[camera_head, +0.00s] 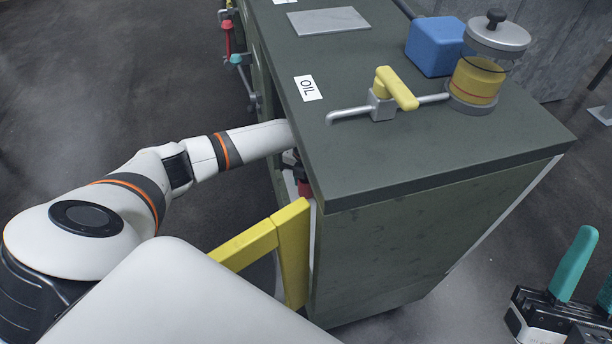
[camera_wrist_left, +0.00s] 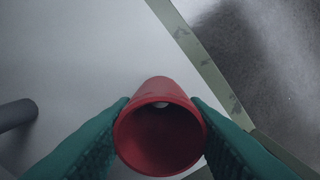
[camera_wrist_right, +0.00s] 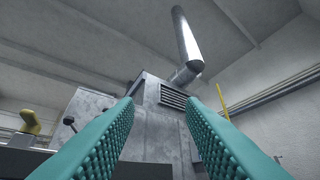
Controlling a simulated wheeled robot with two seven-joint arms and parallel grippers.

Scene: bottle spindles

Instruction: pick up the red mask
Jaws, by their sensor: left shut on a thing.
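The red mask (camera_wrist_left: 160,135) is a hollow, cup-shaped piece, its round opening facing the left wrist camera. My left gripper (camera_wrist_left: 160,104) is shut on it, with a teal finger against each side. A small pale tip shows inside or behind its rim. In the head view my left arm reaches to the cabinet's left side, where a bit of red (camera_head: 304,188) shows under the top's edge; the fingers are hidden there. My right gripper (camera_wrist_right: 161,100) is open and empty, its two teal fingers apart, low at the right of the head view.
The dark green cabinet (camera_head: 420,150) carries a yellow-handled valve (camera_head: 393,90), an oil jar (camera_head: 476,82) and a blue block (camera_head: 435,45). A yellow frame (camera_head: 293,250) stands at its near left corner. Red and teal pieces (camera_head: 228,35) stick out from its far left side.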

